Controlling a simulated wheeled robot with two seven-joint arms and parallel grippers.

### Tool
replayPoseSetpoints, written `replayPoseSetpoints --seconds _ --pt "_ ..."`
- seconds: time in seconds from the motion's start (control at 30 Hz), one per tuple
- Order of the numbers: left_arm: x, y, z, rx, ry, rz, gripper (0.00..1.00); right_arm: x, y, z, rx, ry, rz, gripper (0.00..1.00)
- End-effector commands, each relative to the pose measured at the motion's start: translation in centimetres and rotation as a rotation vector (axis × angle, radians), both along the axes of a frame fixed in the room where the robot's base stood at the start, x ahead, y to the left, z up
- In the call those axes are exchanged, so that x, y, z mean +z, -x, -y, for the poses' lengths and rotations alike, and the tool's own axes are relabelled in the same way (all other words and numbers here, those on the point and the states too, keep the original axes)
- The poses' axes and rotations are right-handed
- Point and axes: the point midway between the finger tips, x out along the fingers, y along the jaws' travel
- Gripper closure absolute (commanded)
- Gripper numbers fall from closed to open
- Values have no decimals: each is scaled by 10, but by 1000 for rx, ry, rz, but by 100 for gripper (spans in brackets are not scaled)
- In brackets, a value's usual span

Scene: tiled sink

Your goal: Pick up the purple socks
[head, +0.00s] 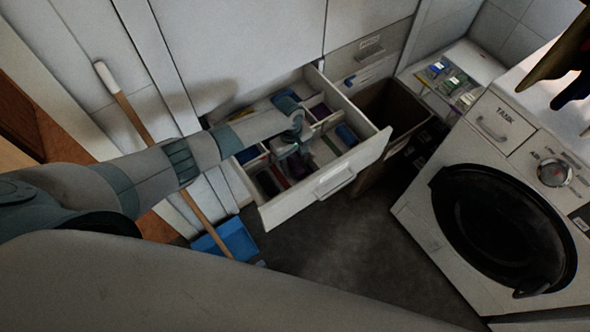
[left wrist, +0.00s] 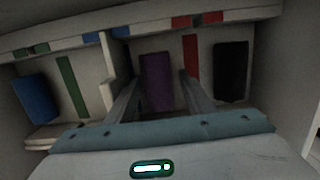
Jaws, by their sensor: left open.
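The purple socks (left wrist: 157,82) look like a dark purple folded bundle in a compartment of the open drawer, in the middle of the left wrist view. My left gripper (left wrist: 158,92) is open, with one finger on each side of the purple bundle. I cannot tell whether the fingers touch it. In the head view my left gripper (head: 292,152) is down over the drawer (head: 372,160) and hides most of what lies under it. Another dark purple item (head: 320,111) shows in a rear compartment. My right gripper is not in view.
A washing machine (head: 500,210) stands at the right. A broom handle (head: 165,150) and blue dustpan (head: 228,240) are at the left.

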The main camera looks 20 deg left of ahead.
Motion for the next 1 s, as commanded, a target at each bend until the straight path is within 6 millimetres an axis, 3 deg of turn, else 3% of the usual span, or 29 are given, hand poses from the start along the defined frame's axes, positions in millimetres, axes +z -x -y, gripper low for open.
replayPoseSetpoints --seconds 0.57,0.7,1.0 --pt "-3 0 0 0 0 0 52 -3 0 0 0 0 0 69" --pt "-3 0 0 0 0 0 78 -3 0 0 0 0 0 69" --pt "-3 0 0 0 0 0 78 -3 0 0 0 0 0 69"
